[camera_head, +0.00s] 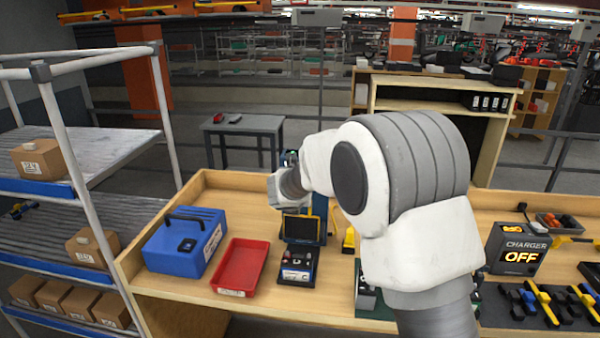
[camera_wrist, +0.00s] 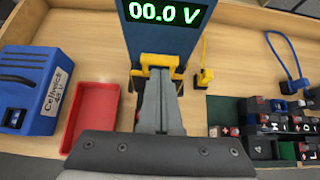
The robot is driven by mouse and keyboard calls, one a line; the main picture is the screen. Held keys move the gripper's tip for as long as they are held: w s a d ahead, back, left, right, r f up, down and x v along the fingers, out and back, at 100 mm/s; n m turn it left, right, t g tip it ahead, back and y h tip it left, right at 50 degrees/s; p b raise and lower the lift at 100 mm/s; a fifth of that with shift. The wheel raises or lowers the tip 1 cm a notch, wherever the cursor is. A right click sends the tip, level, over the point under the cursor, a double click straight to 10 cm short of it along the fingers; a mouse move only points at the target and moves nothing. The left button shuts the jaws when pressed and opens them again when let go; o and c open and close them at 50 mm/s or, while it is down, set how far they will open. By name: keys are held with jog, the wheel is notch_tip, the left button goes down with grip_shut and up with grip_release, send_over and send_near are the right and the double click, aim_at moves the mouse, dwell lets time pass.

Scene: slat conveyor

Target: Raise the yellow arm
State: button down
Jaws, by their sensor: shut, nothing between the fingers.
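A yellow arm (camera_wrist: 158,61) spans the front of a blue tester (camera_wrist: 172,38) whose green display reads 00.0 V in the wrist view. My gripper (camera_wrist: 160,82) is shut and empty, its grey fingers just in front of and overlapping the yellow arm; I cannot tell if they touch.
A blue box (camera_head: 185,240) and a red tray (camera_head: 240,267) stand left of the tester on the wooden bench. A yellow plug (camera_wrist: 205,76) is to its right. Dark blocks (camera_wrist: 270,122) fill a green tray on the right. A charger (camera_head: 515,249) reads OFF.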

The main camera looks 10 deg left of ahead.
notch_tip(320, 180, up, 7)
jog(key=w+p, duration=0.2)
jog(key=shift+r, duration=0.2)
jog(key=s+d+r+m+g+h+b, duration=0.1)
jog(key=s+d+r+m, duration=0.3)
jog(key=s+d+m, duration=0.5)
jog(key=s+d+r+m+g+h+b, duration=0.1)
jog(key=s+d+r+m+b, duration=0.15)
jog(key=s+d+m, duration=0.7)
jog(key=s+d+f+m+g+y+b, duration=0.1)
jog(key=s+d+f+m, duration=0.1)
jog(key=s+m, duration=0.6)
jog(key=s+d+f+m+g+y+b, duration=0.1)
jog(key=s+f+m, duration=0.3)
jog(key=s+m, duration=0.5)
jog(key=s, duration=0.7)
jog(key=shift+d+f+g, duration=0.3)
jog(key=shift+d+g, duration=0.05)
jog(key=shift+g, duration=0.05)
